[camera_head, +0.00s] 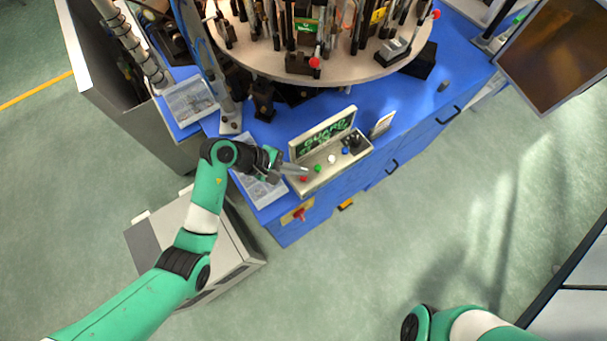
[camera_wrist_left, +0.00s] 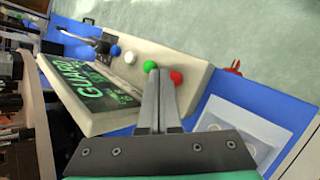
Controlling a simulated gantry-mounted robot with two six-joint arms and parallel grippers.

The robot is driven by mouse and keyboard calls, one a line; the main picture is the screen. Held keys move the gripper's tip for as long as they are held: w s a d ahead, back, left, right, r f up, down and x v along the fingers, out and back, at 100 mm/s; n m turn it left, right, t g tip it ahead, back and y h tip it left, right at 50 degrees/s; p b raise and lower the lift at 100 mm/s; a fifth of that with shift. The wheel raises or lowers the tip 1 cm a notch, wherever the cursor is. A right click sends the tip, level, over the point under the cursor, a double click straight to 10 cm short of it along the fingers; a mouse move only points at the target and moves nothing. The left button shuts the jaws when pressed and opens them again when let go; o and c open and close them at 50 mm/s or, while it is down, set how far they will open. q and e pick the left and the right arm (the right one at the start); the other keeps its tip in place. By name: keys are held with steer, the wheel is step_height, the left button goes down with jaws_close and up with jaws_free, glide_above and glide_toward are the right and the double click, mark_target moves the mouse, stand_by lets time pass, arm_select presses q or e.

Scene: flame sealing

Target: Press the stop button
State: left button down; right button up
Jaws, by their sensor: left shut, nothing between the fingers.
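The control box (camera_head: 337,167) sits on the blue bench and carries a row of coloured buttons. The red button (camera_head: 304,179) is at its left end, with the green button (camera_head: 318,168) beside it. In the left wrist view the red button (camera_wrist_left: 176,77) shows just right of my fingertips and the green button (camera_wrist_left: 150,66) just left of them. My left gripper (camera_head: 303,169) is shut and empty, its tips over the box close to these two buttons. I cannot tell whether it touches either. My right gripper is out of view; only part of that arm shows.
The box's display (camera_head: 326,134) rises behind the buttons, with a dark lever (camera_head: 355,141) at the right. A red knob (camera_head: 299,214) is on the bench's front. Behind stands a round turntable (camera_head: 270,62) crowded with fixtures. Floor in front is clear.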

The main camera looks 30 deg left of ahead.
arm_select(q)
steer(key=shift+f, duration=0.3)
steer(key=shift+f+b, duration=0.35)
steer(key=shift+f, duration=0.15)
stand_by(0.5)
steer(key=shift+r, duration=0.15)
steer(key=shift+r+p, duration=0.8)
steer(key=shift+p, duration=0.2)
step_height(320, 180, up, 5)
steer(key=p, duration=0.4)
steer(key=shift+p, duration=0.4)
